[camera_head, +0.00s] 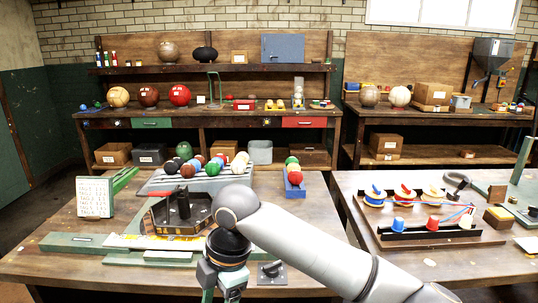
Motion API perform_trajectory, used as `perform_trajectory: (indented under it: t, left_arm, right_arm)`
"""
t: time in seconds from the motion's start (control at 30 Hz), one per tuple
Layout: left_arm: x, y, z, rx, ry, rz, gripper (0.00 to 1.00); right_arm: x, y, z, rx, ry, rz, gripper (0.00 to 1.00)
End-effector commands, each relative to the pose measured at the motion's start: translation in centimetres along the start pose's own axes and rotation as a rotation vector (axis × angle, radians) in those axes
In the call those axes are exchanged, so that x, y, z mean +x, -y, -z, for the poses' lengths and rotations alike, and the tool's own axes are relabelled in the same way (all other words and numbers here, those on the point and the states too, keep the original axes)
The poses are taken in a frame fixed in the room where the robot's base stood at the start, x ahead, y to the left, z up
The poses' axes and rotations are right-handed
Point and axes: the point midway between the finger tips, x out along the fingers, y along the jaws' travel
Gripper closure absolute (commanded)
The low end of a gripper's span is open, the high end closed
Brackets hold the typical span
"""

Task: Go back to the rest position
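My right arm comes in from the lower right and crosses the near wooden table (60,262). Its wrist bends down at the middle of the picture. My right gripper (222,287) points down at the bottom edge, in front of the table's near side. Its lower end is cut off by the picture's edge, so I cannot tell whether it is open or shut or whether it holds anything. My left arm and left gripper do not show.
A dark fixture (160,222) with upright posts stands left of my wrist. Behind it is a grey rack of coloured balls (212,168). A blue tray of balls (294,188) is nearby. The right table bears a board (460,238) with coloured pieces. A white sign (94,197) stands left.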

Motion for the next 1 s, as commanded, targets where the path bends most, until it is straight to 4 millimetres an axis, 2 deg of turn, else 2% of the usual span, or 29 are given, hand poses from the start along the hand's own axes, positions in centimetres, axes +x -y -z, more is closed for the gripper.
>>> perform_trajectory:
  t: [0.03,0.3,0.47,0.57,0.77,0.87,1.0]
  left_arm:
    - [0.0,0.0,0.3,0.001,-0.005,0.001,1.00]
    - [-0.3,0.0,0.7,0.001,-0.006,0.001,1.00]
    - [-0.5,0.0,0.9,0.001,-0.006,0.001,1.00]
    - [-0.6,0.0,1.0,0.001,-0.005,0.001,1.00]
    - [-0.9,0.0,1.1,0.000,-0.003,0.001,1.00]
    - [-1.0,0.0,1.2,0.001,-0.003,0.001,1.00]
    - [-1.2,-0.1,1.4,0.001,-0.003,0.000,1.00]
  right_arm:
    - [1.4,0.0,0.4,0.039,-0.049,-0.019,0.31]
    - [8.0,-0.9,1.3,0.386,-0.323,-0.189,0.31]
    - [11.5,-0.5,0.2,0.653,-0.461,-0.289,0.31]
    - [13.7,0.4,-1.3,0.828,-0.525,-0.350,0.31]
    - [18.0,4.3,-5.5,1.176,-0.590,-0.474,0.31]
    - [20.0,7.5,-7.9,1.336,-0.590,-0.543,0.31]
    - [22.4,13.2,-11.2,1.537,-0.555,-0.642,0.31]
